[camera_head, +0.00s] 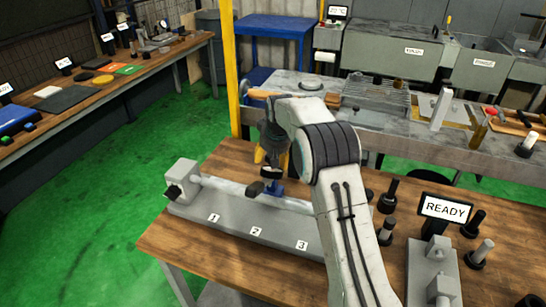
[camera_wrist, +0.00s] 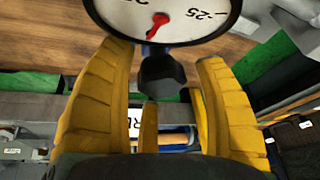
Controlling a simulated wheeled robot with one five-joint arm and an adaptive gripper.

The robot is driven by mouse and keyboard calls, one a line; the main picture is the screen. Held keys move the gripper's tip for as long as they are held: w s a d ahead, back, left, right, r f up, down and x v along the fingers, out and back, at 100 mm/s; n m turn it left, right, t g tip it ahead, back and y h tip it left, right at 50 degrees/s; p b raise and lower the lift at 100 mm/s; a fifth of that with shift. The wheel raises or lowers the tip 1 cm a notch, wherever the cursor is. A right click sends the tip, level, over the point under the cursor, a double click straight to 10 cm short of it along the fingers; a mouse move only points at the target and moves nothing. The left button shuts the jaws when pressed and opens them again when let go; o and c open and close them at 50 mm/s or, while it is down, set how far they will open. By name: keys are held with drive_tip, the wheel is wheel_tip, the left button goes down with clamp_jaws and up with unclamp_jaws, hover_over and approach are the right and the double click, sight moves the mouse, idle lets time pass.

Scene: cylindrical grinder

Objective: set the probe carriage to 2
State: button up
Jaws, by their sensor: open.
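The probe carriage is a small blue block (camera_head: 277,190) on a pale rail (camera_head: 225,186) above a long grey base (camera_head: 240,222). A black knob (camera_head: 255,188) sits at its front; a dark knob also shows in the wrist view (camera_wrist: 160,82). The base has labels 1 (camera_head: 213,217), 2 (camera_head: 255,231) and 3 (camera_head: 302,245). The carriage is in the region of 2 and 3; its exact mark is unclear. My gripper (camera_head: 262,157) hangs above the carriage, its yellow fingers (camera_wrist: 163,60) open on both sides of the knob, with gaps. A white dial with a red pointer (camera_wrist: 158,22) shows beyond.
A READY sign (camera_head: 444,208), several black-based pegs (camera_head: 388,196) and a grey fixture (camera_head: 432,270) stand at the right of the wooden table. A yellow post (camera_head: 232,70) rises behind it. A grey machine bench (camera_head: 400,125) lies beyond.

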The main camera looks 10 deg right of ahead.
drive_tip(key=shift+r, duration=0.1)
drive_tip(key=v, duration=1.2)
idle(0.4)
